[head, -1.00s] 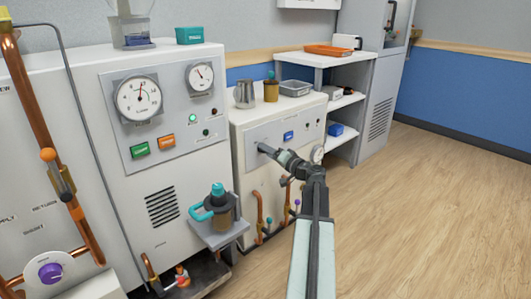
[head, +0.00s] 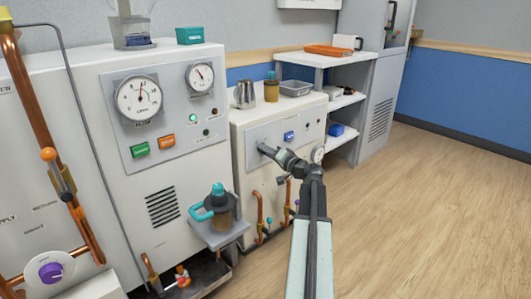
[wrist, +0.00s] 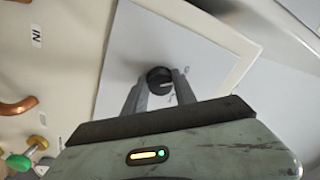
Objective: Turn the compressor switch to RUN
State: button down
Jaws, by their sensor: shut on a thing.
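The compressor switch is a round black knob (wrist: 160,79) with a pale pointer line, on a light panel in the wrist view. My gripper (wrist: 158,92) has one finger on each side of the knob and is shut on it. In the head view my gripper (head: 264,148) reaches the grey panel (head: 290,133) on the front of the small white cabinet (head: 238,160). The knob is hidden there behind the gripper. Small lettering beside the knob is too blurred to read.
Copper pipes (head: 260,213) run below the panel. A shelf with a teal-handled jug (head: 215,205) juts out at left. The wooden floor at right is clear.

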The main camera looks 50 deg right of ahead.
jog(key=shift+w+d+r+m, duration=0.1)
jog(key=shift+m, duration=3.7)
jog(key=shift+d+r+m, duration=0.1)
jog(key=shift+m, duration=3.7)
jog(key=c, duration=1)
grip_release()
jog(key=shift+a, duration=0.1)
